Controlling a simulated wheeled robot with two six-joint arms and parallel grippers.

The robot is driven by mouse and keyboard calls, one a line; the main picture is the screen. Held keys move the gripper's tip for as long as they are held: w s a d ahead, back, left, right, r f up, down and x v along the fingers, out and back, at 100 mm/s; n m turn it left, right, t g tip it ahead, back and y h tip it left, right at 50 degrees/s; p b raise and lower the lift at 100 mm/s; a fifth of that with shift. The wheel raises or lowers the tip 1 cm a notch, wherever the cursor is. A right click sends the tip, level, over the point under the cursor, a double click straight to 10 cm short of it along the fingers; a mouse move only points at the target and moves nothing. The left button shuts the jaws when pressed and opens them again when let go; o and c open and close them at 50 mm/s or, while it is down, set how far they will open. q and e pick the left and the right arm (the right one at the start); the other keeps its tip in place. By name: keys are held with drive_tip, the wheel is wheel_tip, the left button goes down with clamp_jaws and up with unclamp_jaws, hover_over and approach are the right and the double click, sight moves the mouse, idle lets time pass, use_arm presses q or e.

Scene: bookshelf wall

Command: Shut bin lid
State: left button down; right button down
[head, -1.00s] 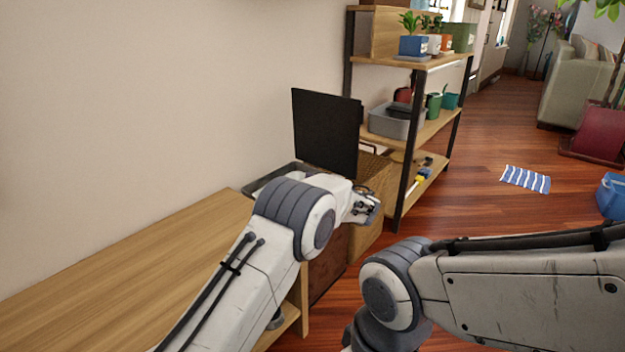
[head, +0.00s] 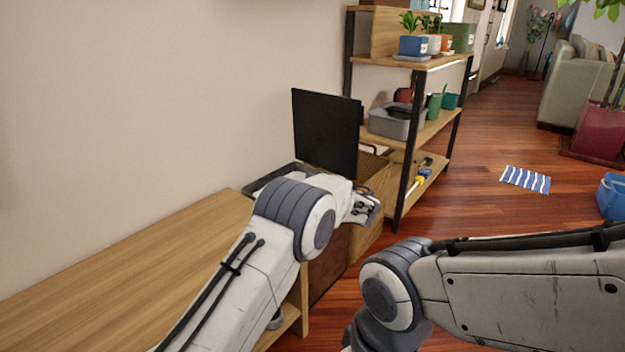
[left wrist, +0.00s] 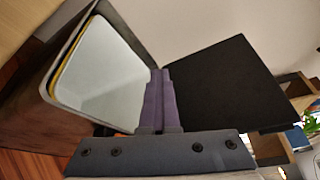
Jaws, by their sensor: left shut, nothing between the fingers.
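The bin's black lid (head: 326,132) stands open and upright beside the wall, and it also shows in the left wrist view (left wrist: 225,85). The bin's dark rim (head: 268,181) is partly hidden behind my left arm. In the left wrist view the open bin (left wrist: 52,84) has a pale inside and a thin yellow edge. My left gripper (head: 368,207) is shut and empty, in front of and below the lid in the head view. In the left wrist view its purple fingers (left wrist: 160,98) appear between the bin opening and the lid; contact cannot be told. My right gripper is out of view.
A wooden bench (head: 130,270) runs along the wall at left. A shelf unit (head: 425,125) with pots and a grey tub (head: 390,123) stands behind the bin. A wicker basket (head: 377,180) is beside the lid. A striped cloth (head: 525,179) lies on the open floor.

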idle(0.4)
use_arm(q)
drive_tip(key=c, duration=0.9)
unclamp_jaws()
drive_tip(key=p+v, duration=0.4)
drive_tip(key=v, duration=0.6)
drive_tip(key=shift+s+d, duration=0.15)
drive_tip(key=shift+s, duration=0.05)
